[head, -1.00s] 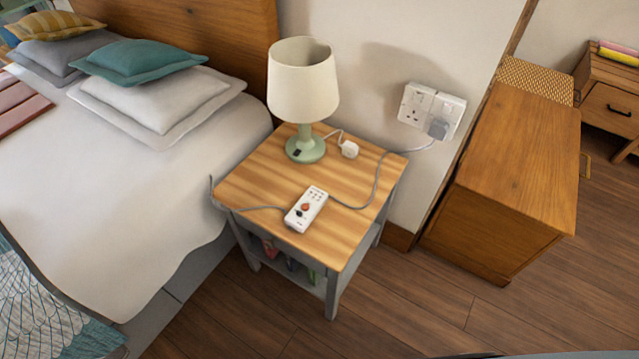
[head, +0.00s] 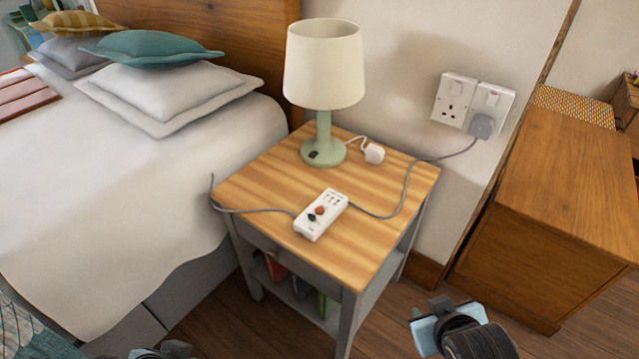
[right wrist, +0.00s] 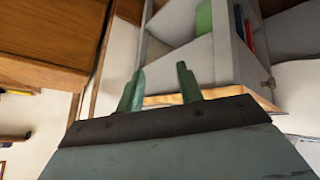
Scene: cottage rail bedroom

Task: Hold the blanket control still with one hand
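The white blanket control (head: 321,214), with an orange button and a dark one, lies flat on the wooden top of the bedside table (head: 262,187). Grey cable runs from both of its ends. My right gripper (head: 436,318) is low in front of the table's right side, apart from the control. In the right wrist view its two green fingers (right wrist: 158,88) stand apart with nothing between them. Part of my left gripper (head: 165,352) shows at the bottom edge of the head view, and its fingers cannot be made out. Neither gripper touches the control.
A lamp (head: 324,75) with a green base stands behind the control, beside a small white plug (head: 373,153). The cable reaches a wall socket (head: 471,103). The bed (head: 120,215) is left of the table, a wooden cabinet (head: 560,190) right. Books sit on the shelf below.

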